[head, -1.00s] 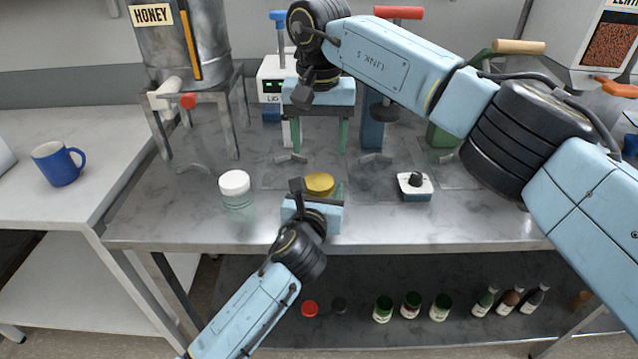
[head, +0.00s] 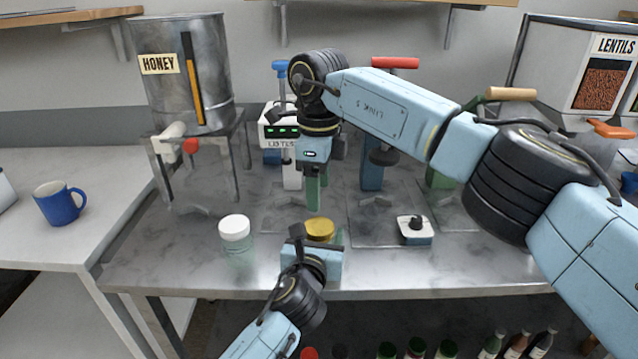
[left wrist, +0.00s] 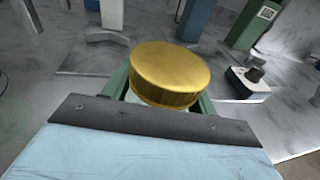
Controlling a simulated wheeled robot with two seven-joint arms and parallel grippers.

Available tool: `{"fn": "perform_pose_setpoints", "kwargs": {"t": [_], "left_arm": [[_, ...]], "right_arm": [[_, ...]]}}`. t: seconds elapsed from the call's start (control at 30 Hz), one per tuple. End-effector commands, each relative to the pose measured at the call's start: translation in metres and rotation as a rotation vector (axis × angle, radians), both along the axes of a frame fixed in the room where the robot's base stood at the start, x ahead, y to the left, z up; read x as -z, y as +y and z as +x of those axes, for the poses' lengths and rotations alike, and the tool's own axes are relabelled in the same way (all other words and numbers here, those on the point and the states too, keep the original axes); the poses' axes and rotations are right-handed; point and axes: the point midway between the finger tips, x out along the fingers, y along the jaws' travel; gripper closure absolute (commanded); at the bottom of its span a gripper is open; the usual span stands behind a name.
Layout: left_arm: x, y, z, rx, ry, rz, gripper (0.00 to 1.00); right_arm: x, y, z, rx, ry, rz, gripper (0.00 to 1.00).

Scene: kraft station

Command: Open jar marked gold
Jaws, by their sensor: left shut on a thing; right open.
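The jar with a gold lid (head: 320,229) stands on the metal bench; its lid fills the middle of the left wrist view (left wrist: 170,74). My left gripper (head: 318,250) is shut around the jar's body below the lid, which hides most of the glass. The lid is on the jar. My right gripper (head: 313,190) points down above and just behind the gold lid, apart from it. Its fingers are seen edge-on, one behind the other, and nothing shows between them.
A white-lidded jar (head: 235,233) stands left of the gold-lidded one. A small white device with a black knob (head: 415,229) sits to the right. Behind are a honey dispenser (head: 185,75) and presses with blue (head: 281,66) and red (head: 395,63) handles. The bench front (head: 450,275) is clear.

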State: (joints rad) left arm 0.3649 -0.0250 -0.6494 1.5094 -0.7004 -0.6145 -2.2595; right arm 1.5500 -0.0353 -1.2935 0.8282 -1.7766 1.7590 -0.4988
Motion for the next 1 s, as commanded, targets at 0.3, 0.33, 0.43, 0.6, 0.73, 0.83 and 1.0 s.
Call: {"fn": "perform_pose_setpoints", "kwargs": {"t": [0.3, 0.33, 0.43, 0.6, 0.73, 0.83, 1.0], "left_arm": [[0.0006, 0.0001, -0.0001, 0.0, 0.001, 0.0, 1.0], [0.0006, 0.0001, -0.0001, 0.0, 0.001, 0.0, 1.0], [0.0006, 0.0001, -0.0001, 0.0, 0.001, 0.0, 1.0], [0.0006, 0.0001, -0.0001, 0.0, 0.001, 0.0, 1.0], [0.0006, 0.0001, -0.0001, 0.0, 0.001, 0.0, 1.0], [0.0006, 0.0001, -0.0001, 0.0, 0.001, 0.0, 1.0], [0.0007, 0.0001, -0.0001, 0.0, 0.001, 0.0, 1.0]], "right_arm": [[0.0001, -0.0005, 0.0002, 0.606, 0.0, -0.001, 0.39], [0.0001, -0.0003, 0.0001, 0.664, 0.0, -0.001, 0.39], [0.0, -0.0003, 0.0, 0.855, 0.001, -0.001, 0.39], [-0.0001, -0.0005, 0.0001, 1.182, 0.0, -0.001, 0.39], [-0.0001, -0.0007, 0.0003, 1.431, 0.0, -0.001, 0.39], [-0.0002, -0.0006, 0.0002, 1.621, 0.001, 0.001, 0.39], [-0.0001, -0.0006, 0.0002, 1.894, 0.002, 0.001, 0.39]]}}
